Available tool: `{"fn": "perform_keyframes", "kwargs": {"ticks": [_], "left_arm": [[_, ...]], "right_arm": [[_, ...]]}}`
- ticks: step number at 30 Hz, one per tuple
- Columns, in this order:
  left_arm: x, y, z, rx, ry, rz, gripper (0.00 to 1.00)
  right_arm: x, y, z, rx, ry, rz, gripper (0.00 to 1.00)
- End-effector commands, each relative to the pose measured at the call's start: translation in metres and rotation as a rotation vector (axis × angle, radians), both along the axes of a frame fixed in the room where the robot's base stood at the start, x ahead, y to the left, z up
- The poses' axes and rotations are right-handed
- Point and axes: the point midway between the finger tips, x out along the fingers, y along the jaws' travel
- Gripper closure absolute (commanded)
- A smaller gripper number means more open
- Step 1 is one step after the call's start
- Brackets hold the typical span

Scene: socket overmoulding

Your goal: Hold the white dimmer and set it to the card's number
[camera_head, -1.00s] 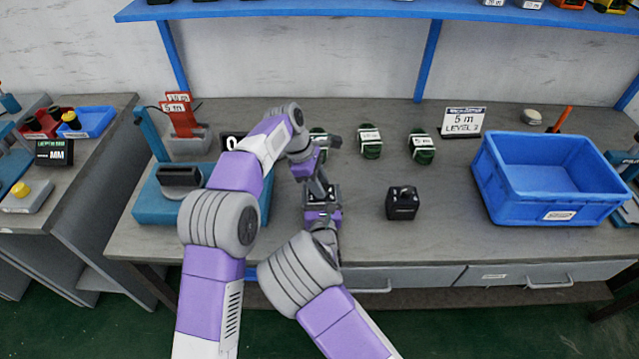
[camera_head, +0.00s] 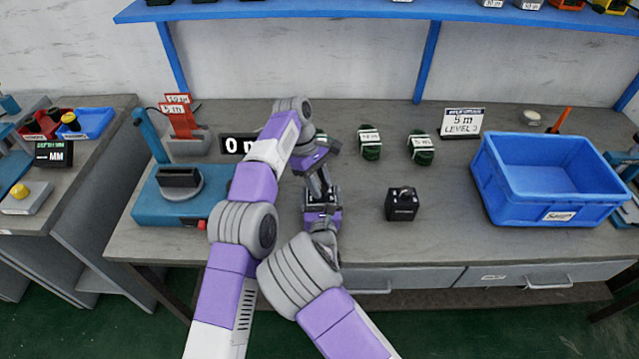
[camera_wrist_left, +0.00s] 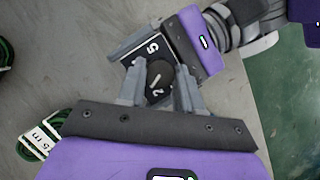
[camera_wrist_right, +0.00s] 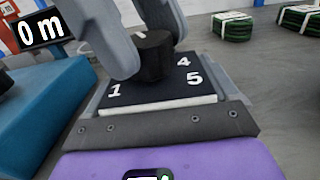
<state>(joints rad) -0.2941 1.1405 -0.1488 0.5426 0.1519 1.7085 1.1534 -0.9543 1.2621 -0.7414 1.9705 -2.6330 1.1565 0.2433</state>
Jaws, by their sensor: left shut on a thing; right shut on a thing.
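The dimmer, with a dark numbered face and a white lower edge (camera_wrist_right: 170,108), is held level above the table by my right gripper (camera_head: 322,212), shut on its sides. Its black round knob (camera_wrist_right: 152,58) stands on the face; 1, 4 and 5 show in the right wrist view. My left gripper (camera_wrist_left: 158,84) comes from above and is shut on the knob (camera_wrist_left: 160,73). The left wrist view shows 5 and 2 on the face; I cannot tell the knob's exact setting. The card (camera_head: 461,123) at the back reads 5 m and LEVEL, apparently 3.
A black dimmer-like box (camera_head: 402,204) stands right of my grippers. Green cable coils (camera_head: 370,142) lie behind. A blue bin (camera_head: 556,208) is at right. A teal machine (camera_head: 160,208) and a display reading 0 m (camera_wrist_right: 40,30) are at left. The front middle table is clear.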

Motion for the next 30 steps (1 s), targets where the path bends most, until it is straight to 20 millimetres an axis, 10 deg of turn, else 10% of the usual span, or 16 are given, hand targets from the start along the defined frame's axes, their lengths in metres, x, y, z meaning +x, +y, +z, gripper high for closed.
{"fn": "perform_keyframes", "kwargs": {"ticks": [8,9,13,30], "left_arm": [[0.0006,0.0003,0.0005,0.0,-0.003,0.002,0.96],[0.0006,0.0003,0.0005,0.0,-0.003,0.002,0.59],[0.0004,0.0002,0.0003,0.0,-0.002,0.002,0.39],[-0.0004,0.0005,0.0014,0.001,-0.001,0.093,0.39]], "right_arm": [[-0.0003,0.0,-0.0003,0.0,0.001,0.0,0.46],[-0.0003,0.0,-0.0003,0.0,0.001,0.0,0.46],[-0.0002,0.0,-0.0003,0.0,0.001,0.0,0.46],[0.0,-0.0001,-0.0001,0.0,0.0,0.0,0.46]]}}
